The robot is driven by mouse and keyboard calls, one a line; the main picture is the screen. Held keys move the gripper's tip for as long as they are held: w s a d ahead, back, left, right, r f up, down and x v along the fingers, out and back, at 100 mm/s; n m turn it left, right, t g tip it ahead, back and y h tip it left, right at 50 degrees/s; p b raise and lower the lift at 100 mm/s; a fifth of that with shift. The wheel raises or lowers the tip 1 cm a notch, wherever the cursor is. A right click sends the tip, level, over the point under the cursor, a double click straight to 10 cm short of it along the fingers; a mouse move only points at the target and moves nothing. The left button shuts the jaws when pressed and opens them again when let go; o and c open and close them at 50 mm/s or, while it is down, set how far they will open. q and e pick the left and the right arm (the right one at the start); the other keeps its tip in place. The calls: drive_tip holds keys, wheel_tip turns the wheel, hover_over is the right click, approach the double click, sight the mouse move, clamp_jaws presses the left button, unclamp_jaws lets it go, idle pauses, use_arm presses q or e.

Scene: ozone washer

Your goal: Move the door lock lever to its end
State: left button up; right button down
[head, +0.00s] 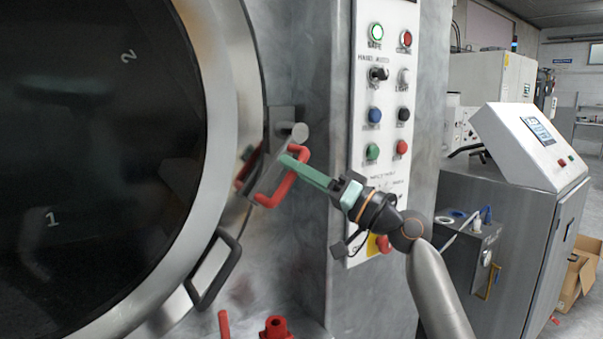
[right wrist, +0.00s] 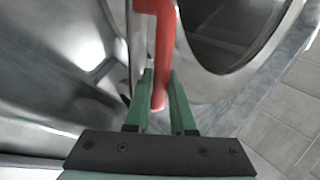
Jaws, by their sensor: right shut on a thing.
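The red door lock lever (head: 279,188) is a bent bar handle at the right rim of the round washer door (head: 215,110), below a metal latch block with a round pin (head: 296,131). My right gripper (head: 287,162) reaches it from the right, its green fingers at the lever. In the right wrist view the fingers (right wrist: 159,102) are shut on the lower part of the red lever (right wrist: 161,55), one finger on each side. My left gripper is not in view.
A black door handle (head: 218,270) sits below the lever on the door rim. A control panel (head: 384,100) with several buttons is on the right. Red fittings (head: 275,328) stand at the bottom. A grey cabinet with a screen (head: 535,150) stands further right.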

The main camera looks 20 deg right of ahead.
drive_tip(key=m+t, duration=0.1)
drive_tip(key=a+r+m+p, duration=0.1)
drive_tip(key=shift+s+r+m+t+h, duration=0.2)
drive_tip(key=shift+m+t+h, duration=0.1)
drive_tip(key=shift+m+t, duration=0.1)
drive_tip(key=m+p, duration=0.1)
drive_tip(key=r+m+t+h+p, duration=0.1)
drive_tip(key=m+t+p, duration=0.1)
drive_tip(key=m, duration=0.1)
drive_tip(key=shift+s+a+r+h+p, duration=0.1)
drive_tip(key=shift+a+r+h+p, duration=0.15)
drive_tip(key=shift+a+h+p, duration=0.1)
drive_tip(key=m+t+h+p, duration=0.1)
drive_tip(key=m, duration=0.1)
drive_tip(key=r+m+t+h+p, duration=0.1)
drive_tip(key=m+p, duration=0.1)
drive_tip(key=shift+s+a+r+t+p, duration=0.1)
drive_tip(key=shift+a+r+t+p, duration=0.1)
drive_tip(key=shift+t+p, duration=0.1)
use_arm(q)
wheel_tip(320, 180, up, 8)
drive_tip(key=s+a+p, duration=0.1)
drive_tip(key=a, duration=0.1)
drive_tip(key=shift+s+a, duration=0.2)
use_arm(e)
drive_tip(key=shift+m+t+h, duration=0.3)
drive_tip(key=shift+m+h, duration=0.35)
drive_tip(key=shift+m, duration=0.25)
drive_tip(key=shift+r, duration=0.1)
